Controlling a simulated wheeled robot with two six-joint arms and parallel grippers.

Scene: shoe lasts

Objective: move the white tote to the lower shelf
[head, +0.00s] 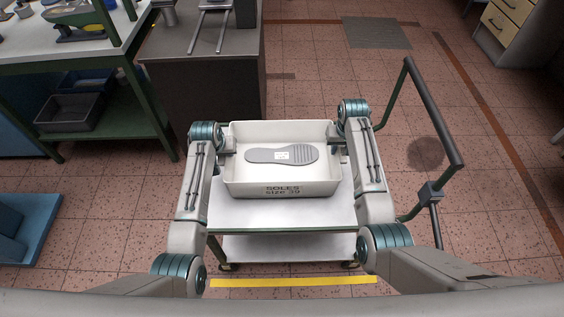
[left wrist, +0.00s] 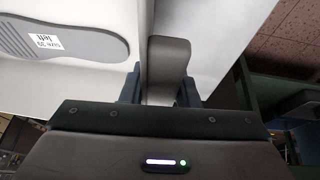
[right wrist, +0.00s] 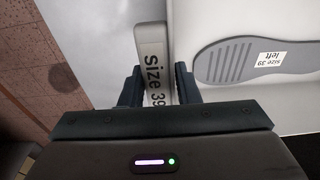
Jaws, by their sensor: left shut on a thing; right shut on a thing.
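The white tote (head: 318,186), marked "SOLES size 39", is level over the upper shelf (head: 285,214) of a green-framed cart. I cannot tell whether its base touches that shelf. A grey shoe sole labelled "size 39 left" (head: 262,155) lies inside. The lower shelf (head: 290,247) shows only along its front part and looks bare there. My left gripper (head: 228,152) is shut on the tote's left handle, a grey tab (left wrist: 168,68) in the left wrist view. My right gripper (head: 339,149) is shut on the right handle, marked "Size 39" (right wrist: 153,70) in the right wrist view.
A yellow stripe (head: 293,282) crosses the floor in front. Open tiled floor lies to the right.

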